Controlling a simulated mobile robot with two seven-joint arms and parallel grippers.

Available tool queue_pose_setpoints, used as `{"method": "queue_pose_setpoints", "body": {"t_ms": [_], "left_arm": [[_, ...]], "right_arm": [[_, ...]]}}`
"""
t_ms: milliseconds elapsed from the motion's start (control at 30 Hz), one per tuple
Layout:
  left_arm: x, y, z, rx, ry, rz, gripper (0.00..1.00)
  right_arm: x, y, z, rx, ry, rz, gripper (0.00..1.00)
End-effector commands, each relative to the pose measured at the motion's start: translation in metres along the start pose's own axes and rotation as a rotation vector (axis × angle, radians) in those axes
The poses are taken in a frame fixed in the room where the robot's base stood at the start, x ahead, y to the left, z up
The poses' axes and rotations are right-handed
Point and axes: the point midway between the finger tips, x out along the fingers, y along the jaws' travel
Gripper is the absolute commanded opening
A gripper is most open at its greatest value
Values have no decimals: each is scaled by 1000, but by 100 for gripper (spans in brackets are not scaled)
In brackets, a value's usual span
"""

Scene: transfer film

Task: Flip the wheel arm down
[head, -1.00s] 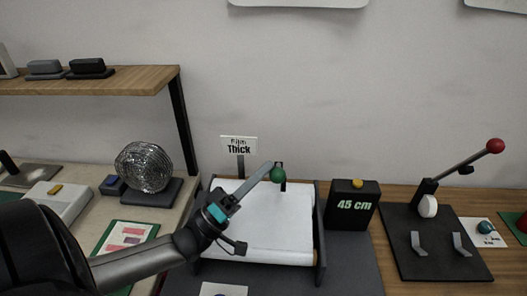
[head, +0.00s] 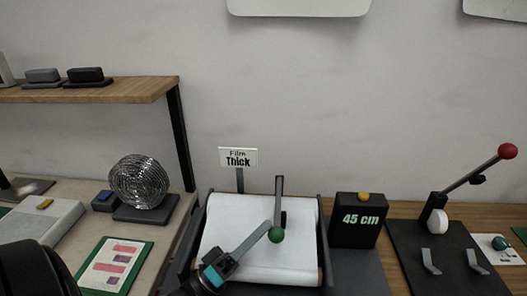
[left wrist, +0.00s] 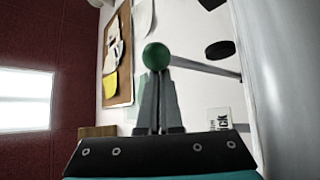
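The wheel arm, a dark grey bar (head: 279,201) with a green ball (head: 277,235) at its lower end in the picture, is over the white film roll (head: 221,225) in its dark frame. In the head view my left gripper (head: 266,227) reaches in from the lower left, with its tips at the green ball. In the left wrist view the green ball (left wrist: 156,56) is right at the tips of the two fingers, which lie close together. The bar (left wrist: 205,69) runs right from the ball. The ball appears beyond the tips rather than between them. My right gripper is not in view.
A "Film Thick" sign (head: 238,157) stands behind the roll. A black "45 cm" box (head: 357,228) with a yellow button is to its right. Further right is a lever with a red ball (head: 508,151). A wire coil (head: 139,181) stands on the left table.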

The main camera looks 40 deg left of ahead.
Motion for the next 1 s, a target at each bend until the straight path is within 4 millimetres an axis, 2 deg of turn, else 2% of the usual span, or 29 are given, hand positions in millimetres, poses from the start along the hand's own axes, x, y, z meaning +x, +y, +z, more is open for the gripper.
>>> {"method": "queue_pose_setpoints", "body": {"t_ms": [333, 467, 667, 1000], "left_arm": [[-2, -1, 4, -3, -9, -8, 0], [2, 5, 0, -2, -10, -8, 0], [20, 31, -18, -1, -6, -3, 0], [63, 91, -58, -2, -3, 0, 0]], "right_arm": [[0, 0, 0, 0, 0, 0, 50], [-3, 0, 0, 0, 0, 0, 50], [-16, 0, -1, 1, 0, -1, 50], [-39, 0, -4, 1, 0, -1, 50]]}}
